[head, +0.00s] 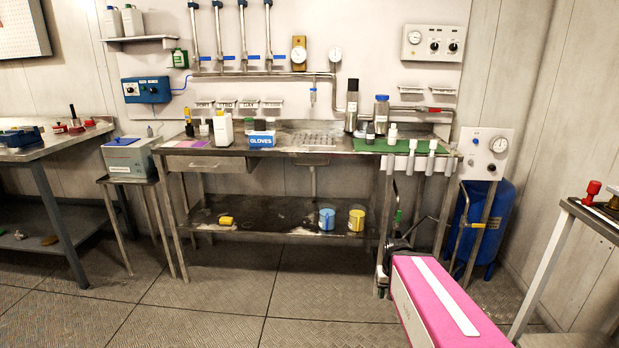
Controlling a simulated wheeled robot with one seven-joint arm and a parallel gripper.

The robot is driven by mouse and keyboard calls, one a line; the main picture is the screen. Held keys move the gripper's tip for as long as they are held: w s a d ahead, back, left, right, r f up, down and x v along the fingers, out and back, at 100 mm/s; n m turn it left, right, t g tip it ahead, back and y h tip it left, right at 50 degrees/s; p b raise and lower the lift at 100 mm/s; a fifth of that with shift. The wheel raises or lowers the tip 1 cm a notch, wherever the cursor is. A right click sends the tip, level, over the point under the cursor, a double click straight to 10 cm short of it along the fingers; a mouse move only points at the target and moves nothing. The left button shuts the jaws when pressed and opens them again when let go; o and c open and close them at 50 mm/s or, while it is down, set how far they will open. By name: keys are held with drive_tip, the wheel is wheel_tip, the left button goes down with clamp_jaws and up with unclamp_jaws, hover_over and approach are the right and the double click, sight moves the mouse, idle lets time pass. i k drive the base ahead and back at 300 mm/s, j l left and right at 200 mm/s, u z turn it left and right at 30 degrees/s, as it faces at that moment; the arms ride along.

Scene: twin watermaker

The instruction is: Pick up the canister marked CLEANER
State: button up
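No label reading CLEANER can be made out from here. A white canister (224,130) with a yellowish top stands upright on the left part of the steel bench. Two more pale canisters, one (114,22) with a dark cap and one (133,21) beside it, stand on the wall shelf at upper left. My pink arm reaches in from the lower right. Its dark end, where my gripper (391,262) seems to be, is in front of the bench's right legs, far from all three canisters. The fingers are too small and dark to tell open from shut.
The steel bench (307,159) carries a blue GLOVES box (262,139), bottles and a green mat (372,146). A blue tub (327,219) and a yellow tub (357,219) stand on its lower shelf. A grey box (128,158) sits on a stand. The floor in front is clear.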

sight(222, 124)
drive_tip(key=i+j+z, duration=0.15)
drive_tip(key=j, duration=0.25)
drive_tip(key=i+j+z, duration=0.15)
drive_tip(key=j, duration=0.25)
drive_tip(key=i+j+z, duration=0.15)
drive_tip(key=j, duration=0.3)
drive_tip(key=i+j+z, duration=0.1)
drive_tip(key=i+j, duration=0.15)
drive_tip(key=j, duration=0.2)
drive_tip(key=i+j+z, duration=0.15)
drive_tip(key=j, duration=0.3)
drive_tip(key=i+j+z, duration=0.15)
drive_tip(key=j, duration=0.35)
drive_tip(key=k+j+z, duration=0.15)
drive_tip(key=j, duration=0.35)
drive_tip(key=k+j+z, duration=0.15)
drive_tip(key=j, duration=0.3)
drive_tip(key=k+j+z, duration=0.15)
drive_tip(key=k+j, duration=0.15)
drive_tip(key=j, duration=0.15)
drive_tip(key=k+j+z, duration=0.1)
drive_tip(key=j, duration=0.3)
drive_tip(key=k+j+z, duration=0.15)
drive_tip(key=k+j, duration=0.2)
